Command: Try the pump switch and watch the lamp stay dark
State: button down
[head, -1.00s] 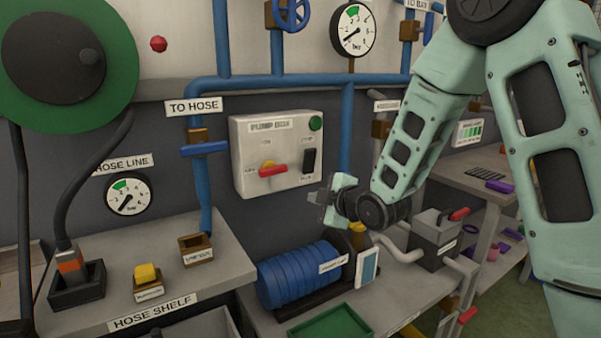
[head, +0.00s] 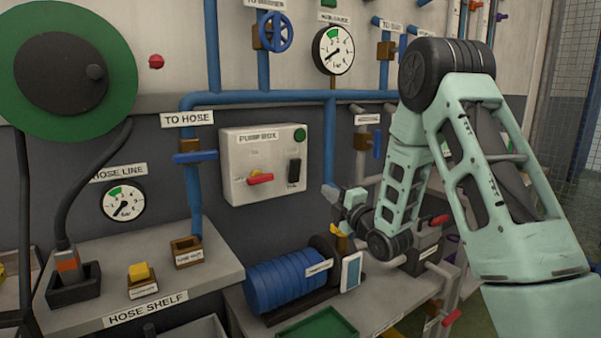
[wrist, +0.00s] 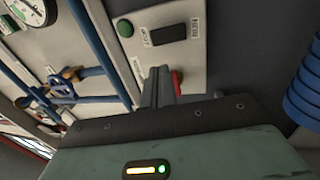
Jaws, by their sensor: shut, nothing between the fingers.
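The pump box (head: 234,190) is a pale box on the wall. It has a red knob (head: 260,178), a black rocker switch (head: 294,171) and a round green lamp (head: 300,135) at its top right. The lamp looks dull green, with no glow. My gripper (head: 334,195) is shut and empty, just right of and below the box in the head view, apart from it there. In the wrist view my gripper's fingers (wrist: 158,87) overlap the box face, near the red knob (wrist: 178,82). The rocker (wrist: 170,34) and lamp (wrist: 125,28) lie beyond. The rocker's position is unclear.
Below is a bench with a blue ribbed cylinder (head: 288,283) and a green tray (head: 322,325). The hose shelf (head: 215,262) stands left, with a yellow-topped block (head: 140,272). Blue pipes (head: 255,98) and gauges run along the wall. Wall below the pump box is clear.

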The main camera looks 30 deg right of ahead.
aim_at(296, 166)
jog(key=w+p, duration=0.1)
jog(key=w, duration=0.3)
jog(key=w+r+p, duration=0.1)
jog(key=w, duration=0.3)
jog(key=w+r+p, duration=0.1)
jog(key=w, duration=0.3)
jog(key=shift+w+a+r+p, duration=0.15)
jog(key=shift+a+r+p, duration=0.1)
jog(key=shift+p, duration=0.1)
jog(key=shift+w, duration=0.65)
jog(key=shift+r, duration=0.1)
jog(key=shift+w+r+g, duration=0.15)
jog(key=shift+w+g, duration=0.1)
jog(key=shift+g, duration=0.05)
